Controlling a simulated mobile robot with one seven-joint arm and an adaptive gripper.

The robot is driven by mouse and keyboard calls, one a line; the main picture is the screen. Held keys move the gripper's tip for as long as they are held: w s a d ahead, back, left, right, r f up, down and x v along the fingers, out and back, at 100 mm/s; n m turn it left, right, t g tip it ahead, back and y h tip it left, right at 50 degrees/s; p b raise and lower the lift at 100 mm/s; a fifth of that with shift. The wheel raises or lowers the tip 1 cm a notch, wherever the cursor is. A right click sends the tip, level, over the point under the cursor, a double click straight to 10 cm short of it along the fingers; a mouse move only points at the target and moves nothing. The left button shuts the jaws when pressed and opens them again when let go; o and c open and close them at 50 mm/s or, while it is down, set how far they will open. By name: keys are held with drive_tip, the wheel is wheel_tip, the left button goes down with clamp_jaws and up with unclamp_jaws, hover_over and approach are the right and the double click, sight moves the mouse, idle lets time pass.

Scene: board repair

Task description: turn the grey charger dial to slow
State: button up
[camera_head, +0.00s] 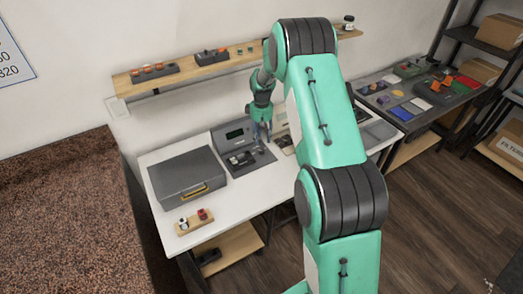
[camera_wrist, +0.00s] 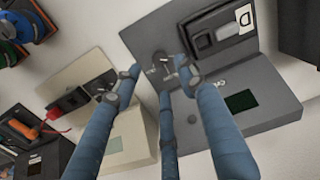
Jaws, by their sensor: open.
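The grey charger (camera_head: 233,136) stands on the white bench, with a dark display and a battery seated in its front. In the wrist view the grey charger (camera_wrist: 262,112) fills the right side, with its dark screen and the battery (camera_wrist: 215,35). Its small round dial (camera_wrist: 161,57) lies just beyond my fingertips, partly hidden; its setting and the small lettering beside it are too unclear to read. My gripper (camera_wrist: 160,74) is open, its blue fingers spread around the dial area and holding nothing. In the head view my gripper (camera_head: 262,131) is over the charger's right side.
A beige device (camera_wrist: 70,78) with its own dial stands beside the charger. A dark grey case (camera_head: 187,180) and a wooden block (camera_head: 194,222) with small parts are at the left of the bench. A wooden shelf (camera_head: 205,71) runs along the wall above.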

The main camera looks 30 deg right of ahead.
sight(261, 150)
wheel_tip(261, 150, down, 8)
drive_tip(key=shift+r+b, duration=0.15)
drive_tip(key=shift+b, duration=0.65)
clamp_jaws()
